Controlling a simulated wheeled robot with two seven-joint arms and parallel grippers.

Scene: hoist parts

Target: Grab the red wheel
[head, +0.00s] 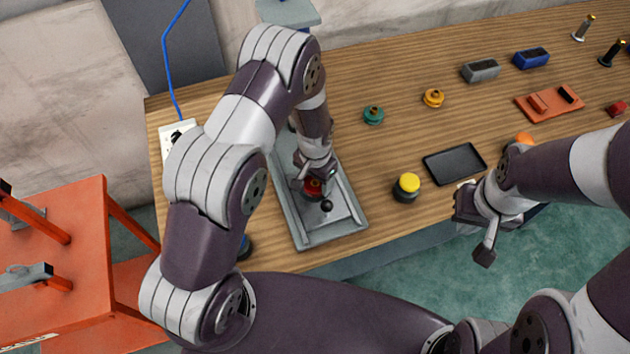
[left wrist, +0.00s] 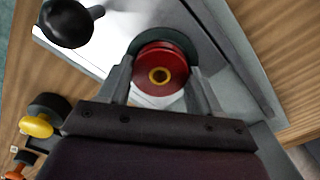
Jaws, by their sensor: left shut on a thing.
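The red wheel (head: 313,187) is in the grey tray-like base (head: 304,239), below my left gripper (head: 314,184) in the head view. In the left wrist view, the red wheel (left wrist: 161,70) has a yellow ring around a dark centre hole and sits between the two fingers. My left gripper (left wrist: 162,90) is shut on the red wheel, one finger at each side. A dark green round part shows just behind the wheel. My right gripper (head: 476,222) is at the table's front edge, away from the wheel; its fingertips are not clear.
A black ball knob (head: 327,206) stands close to the wheel. A yellow-topped button (head: 407,186) and a black tray (head: 455,164) lie to the right. Green (head: 373,115) and yellow (head: 433,98) wheels lie further back. The table between these is clear.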

